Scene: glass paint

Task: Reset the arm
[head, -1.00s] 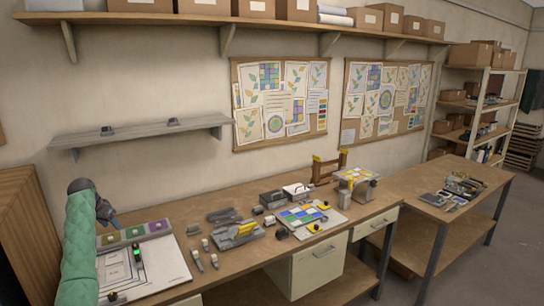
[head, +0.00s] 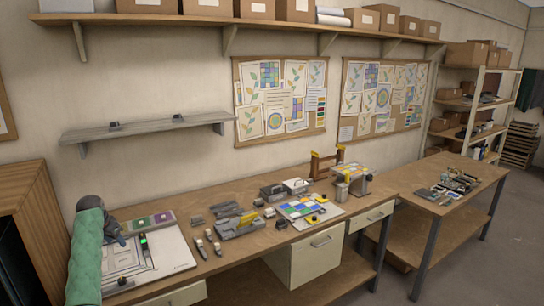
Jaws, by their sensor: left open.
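My left arm, in a green padded sleeve, comes in at the lower left of the head view. My right gripper is out of view.
The wooden workbench (head: 245,250) carries small tools, a grey holder with a yellow part (head: 237,224) and a coloured glass panel (head: 300,207). A grey wall shelf (head: 150,130) hangs above. A second table (head: 420,187) stands at the right.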

